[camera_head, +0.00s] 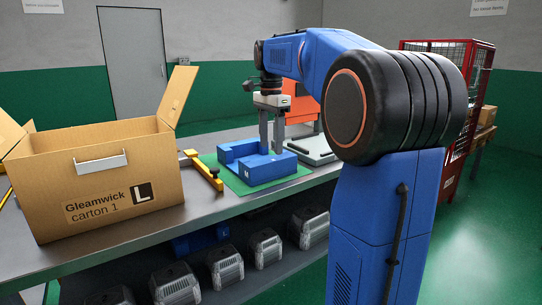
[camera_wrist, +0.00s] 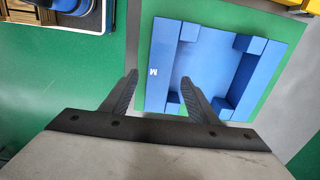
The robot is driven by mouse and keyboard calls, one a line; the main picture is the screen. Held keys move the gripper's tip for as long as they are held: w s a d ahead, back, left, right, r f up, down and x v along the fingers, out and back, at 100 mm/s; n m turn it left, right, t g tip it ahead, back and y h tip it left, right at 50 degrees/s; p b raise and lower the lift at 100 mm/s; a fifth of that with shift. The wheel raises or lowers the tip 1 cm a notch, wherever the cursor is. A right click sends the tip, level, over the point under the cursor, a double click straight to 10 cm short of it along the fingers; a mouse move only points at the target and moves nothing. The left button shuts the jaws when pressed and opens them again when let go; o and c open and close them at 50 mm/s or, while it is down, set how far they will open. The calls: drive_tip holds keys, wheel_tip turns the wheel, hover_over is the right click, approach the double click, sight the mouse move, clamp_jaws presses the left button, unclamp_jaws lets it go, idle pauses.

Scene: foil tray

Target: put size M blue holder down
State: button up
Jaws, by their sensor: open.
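The blue holder (camera_head: 258,165), marked M, rests on a green mat (camera_head: 232,183) on the metal table in the head view. It is a blocky blue frame with raised corner parts and lies flat. In the wrist view the holder (camera_wrist: 207,62) sits on the green mat (camera_wrist: 262,25), with the M on its left side. My gripper (camera_head: 271,148) points down over the holder in the head view.
An open cardboard carton (camera_head: 112,180) labelled Gleamwick carton 1, L, stands on the table to the left. A yellow and black bar (camera_head: 203,170) lies between carton and mat. A grey flat device (camera_head: 312,149) is right of the mat. Several grey units (camera_head: 225,266) stand on the lower shelf.

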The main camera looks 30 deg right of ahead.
drive_tip(key=shift+r, duration=2.6)
drive_tip(key=shift+s, duration=0.1)
drive_tip(key=s+a+f+n+t, duration=0.1)
drive_tip(key=s+a+f+n, duration=0.4)
drive_tip(key=s+f, duration=0.4)
drive_tip(key=s+a+f+n+t, duration=0.2)
drive_tip(key=s+a+f+n, duration=0.3)
drive_tip(key=s+f, duration=0.4)
drive_tip(key=s+a+f+n+t, duration=0.1)
drive_tip(key=s+a+f+n, duration=0.5)
drive_tip(key=s+f, duration=0.3)
drive_tip(key=shift+s+n+t, duration=0.4)
drive_tip(key=shift+s+n, duration=0.4)
drive_tip(key=shift+s, duration=0.05)
